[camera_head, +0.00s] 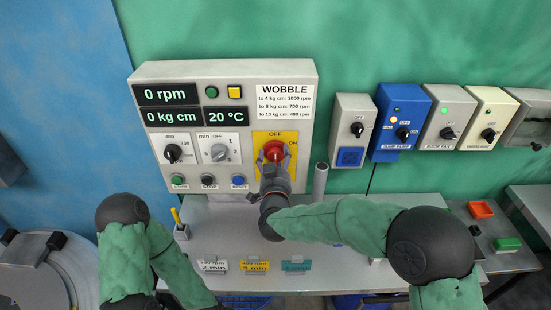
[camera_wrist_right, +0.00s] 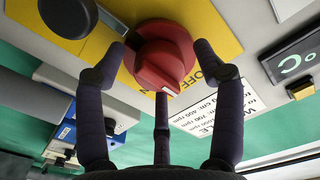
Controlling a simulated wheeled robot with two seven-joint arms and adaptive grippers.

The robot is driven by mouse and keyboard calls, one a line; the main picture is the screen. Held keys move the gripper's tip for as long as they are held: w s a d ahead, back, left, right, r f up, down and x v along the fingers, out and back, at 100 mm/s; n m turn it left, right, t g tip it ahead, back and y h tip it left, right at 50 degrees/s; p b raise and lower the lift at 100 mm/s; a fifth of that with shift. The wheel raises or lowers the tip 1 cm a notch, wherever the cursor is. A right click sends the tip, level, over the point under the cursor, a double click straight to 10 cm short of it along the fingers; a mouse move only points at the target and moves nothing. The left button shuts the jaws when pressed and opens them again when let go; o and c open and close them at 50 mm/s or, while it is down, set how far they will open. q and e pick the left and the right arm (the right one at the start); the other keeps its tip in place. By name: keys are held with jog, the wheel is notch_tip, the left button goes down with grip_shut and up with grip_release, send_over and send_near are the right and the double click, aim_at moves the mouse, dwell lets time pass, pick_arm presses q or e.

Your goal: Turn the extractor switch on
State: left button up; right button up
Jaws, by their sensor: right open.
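The switch at my right gripper is a red rotary knob (camera_head: 273,150) on a yellow plate (camera_head: 261,137) on the grey control panel. The plate reads OFF above the knob and ON at its right. In the right wrist view the red knob (camera_wrist_right: 163,58) fills the upper middle. My right gripper (camera_head: 274,168) is in front of the knob. Its dark fingers (camera_wrist_right: 160,55) are open and spread around the knob; I cannot tell whether they touch it. The fingers partly hide the knob in the head view. My left gripper is out of view.
The panel (camera_head: 328,72) carries displays, two smaller dials and buttons. Wall boxes to the right include a grey one (camera_head: 344,108), a blue one (camera_head: 383,102) and others with black knobs. A grey tube (camera_head: 320,180) stands close right of my right gripper. A worktop with coloured cards lies below.

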jog(key=shift+w, duration=0.2)
jog(key=shift+c, duration=0.3)
jog(key=c, duration=1.1)
jog(key=shift+m+b, duration=0.9)
jog(key=shift+b, duration=0.3)
jog(key=m+b, duration=1.1)
jog(key=b, duration=0.1)
jog(key=shift+d+f+m+b, duration=0.1)
jog(key=shift+m+b, duration=0.2)
jog(key=shift+b, duration=0.05)
jog(key=shift+m+b, duration=2.1)
jog(key=shift+m, duration=0.3)
